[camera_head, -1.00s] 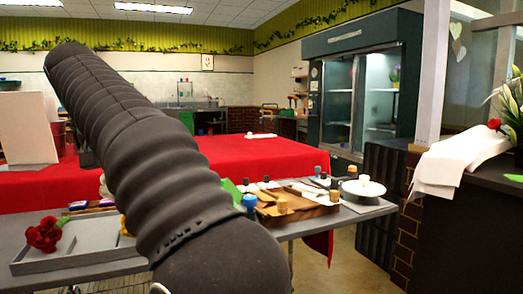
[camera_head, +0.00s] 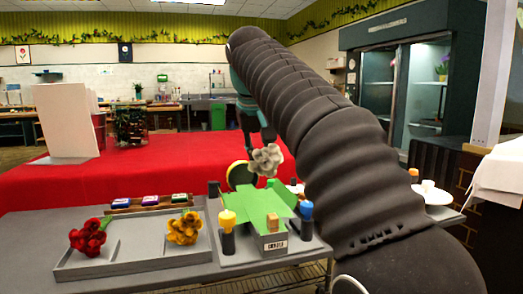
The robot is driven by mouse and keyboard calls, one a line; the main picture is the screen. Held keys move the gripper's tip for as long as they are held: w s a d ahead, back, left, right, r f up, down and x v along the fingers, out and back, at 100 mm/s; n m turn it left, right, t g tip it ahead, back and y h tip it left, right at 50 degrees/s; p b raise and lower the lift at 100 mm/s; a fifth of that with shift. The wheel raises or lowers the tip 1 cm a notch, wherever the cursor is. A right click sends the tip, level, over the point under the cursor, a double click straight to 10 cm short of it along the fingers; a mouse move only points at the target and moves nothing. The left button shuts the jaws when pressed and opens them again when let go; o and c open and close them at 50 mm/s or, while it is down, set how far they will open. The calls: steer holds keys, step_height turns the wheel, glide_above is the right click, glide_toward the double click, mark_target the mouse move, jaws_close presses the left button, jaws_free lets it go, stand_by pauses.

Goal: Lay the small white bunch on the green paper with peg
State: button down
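The small white bunch (camera_head: 266,159) shows as a greyish-white cluster above the back part of the green paper, against the red cloth. My gripper (camera_head: 261,146) points down, with its dark fingers at the top of the bunch. It looks shut on the bunch, though the grip is small and partly hidden. The green paper (camera_head: 257,208) lies in a shallow grey holder on the grey table. A small wooden peg-like block (camera_head: 272,221) is at the holder's front.
A yellow-topped bottle (camera_head: 227,232) and a blue-topped bottle (camera_head: 306,220) flank the holder. A black-and-yellow ring (camera_head: 240,175) stands behind it. A grey tray (camera_head: 135,262) holds a red bunch (camera_head: 88,238) and a yellow bunch (camera_head: 184,229). My arm hides the table's right part.

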mark_target(257, 203)
steer(key=shift+a+f+n, duration=0.25)
steer(key=shift+a+f, duration=0.05)
steer(key=shift+f, duration=0.4)
steer(key=shift+a+f+n, duration=0.25)
steer(key=shift+f, duration=0.45)
step_height(257, 203, down, 3)
steer(key=b, duration=0.3)
steer(key=shift+r, duration=0.2)
steer(key=shift+f+b, duration=0.8)
steer(key=shift+f, duration=0.45)
steer(key=shift+f, duration=0.35)
steer(key=c, duration=0.5)
jaws_free()
steer(key=shift+c, duration=0.2)
